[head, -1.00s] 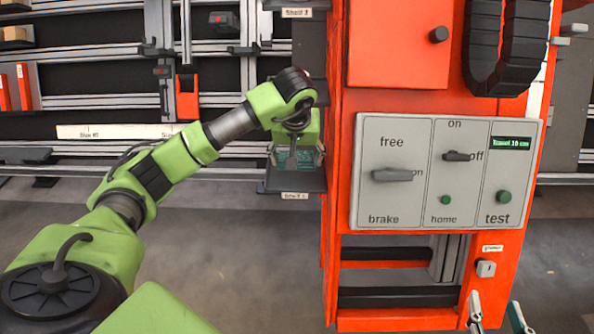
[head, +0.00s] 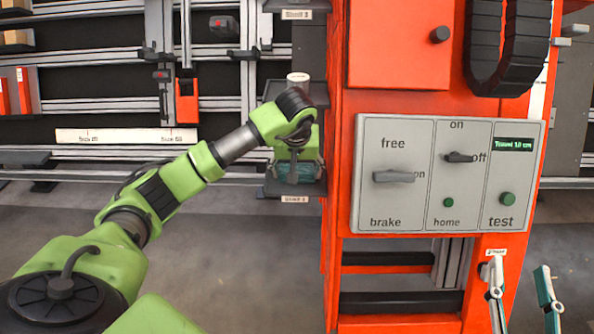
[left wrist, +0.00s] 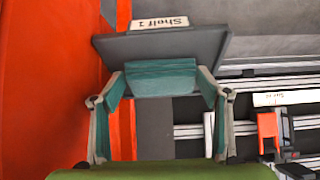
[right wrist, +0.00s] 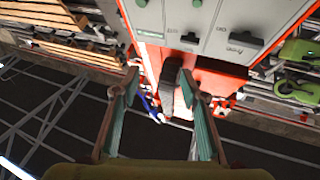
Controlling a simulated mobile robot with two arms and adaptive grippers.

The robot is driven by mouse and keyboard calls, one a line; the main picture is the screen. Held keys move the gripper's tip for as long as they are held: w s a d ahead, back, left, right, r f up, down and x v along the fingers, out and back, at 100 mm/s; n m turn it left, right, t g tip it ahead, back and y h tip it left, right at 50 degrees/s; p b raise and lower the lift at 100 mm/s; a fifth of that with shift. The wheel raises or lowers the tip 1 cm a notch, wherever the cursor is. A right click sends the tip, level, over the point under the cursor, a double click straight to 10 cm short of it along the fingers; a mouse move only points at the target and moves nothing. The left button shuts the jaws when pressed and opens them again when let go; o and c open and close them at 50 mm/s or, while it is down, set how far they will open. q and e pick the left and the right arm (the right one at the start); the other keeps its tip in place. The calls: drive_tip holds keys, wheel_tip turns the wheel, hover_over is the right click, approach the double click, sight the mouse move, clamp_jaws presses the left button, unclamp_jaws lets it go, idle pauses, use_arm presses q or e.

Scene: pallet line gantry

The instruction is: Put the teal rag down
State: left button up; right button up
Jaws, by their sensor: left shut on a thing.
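The teal rag (head: 310,170) is a folded block between the fingers of my left gripper (head: 296,176), just at the lower labelled shelf (head: 274,188) on the left side of the orange gantry. In the left wrist view the rag (left wrist: 162,78) spans the gap between the fingertips, over the dark shelf plate (left wrist: 205,45). Whether its underside touches the shelf is hard to tell. My left gripper is shut on it. My right gripper (head: 519,270) is open and empty at the lower right; its spread fingers also show in the right wrist view (right wrist: 160,82).
The orange gantry (head: 400,60) rises right beside the shelf, with a grey switch panel (head: 405,215) on its front. A higher shelf (head: 272,92) holds a white round thing (head: 298,78). Rails and an orange clamp (head: 187,100) stand behind.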

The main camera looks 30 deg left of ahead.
use_arm(q)
drive_tip(key=shift+f, duration=0.15)
use_arm(e)
drive_tip(key=shift+r, duration=0.15)
use_arm(q)
drive_tip(key=o, duration=0.9)
drive_tip(key=shift+o, duration=0.2)
drive_tip(key=shift+r, duration=0.45)
drive_tip(key=p+v, duration=0.3)
drive_tip(key=v, duration=0.8)
drive_tip(key=shift+r, duration=0.2)
use_arm(e)
drive_tip(key=s+d+f+g+h, duration=0.1)
drive_tip(key=s+f+g, duration=0.1)
drive_tip(key=f+g, duration=0.2)
drive_tip(key=s+d+f+g+h, duration=0.1)
drive_tip(key=s+d+f+g, duration=0.1)
drive_tip(key=f, duration=0.9)
drive_tip(key=shift+s+d+f+g+h, duration=0.2)
drive_tip(key=shift+s+f+g+h, duration=0.3)
drive_tip(key=shift+g, duration=0.6)
use_arm(q)
drive_tip(key=shift+s, duration=0.15)
use_arm(e)
drive_tip(key=shift+s+r, duration=0.15)
drive_tip(key=shift+r, duration=0.05)
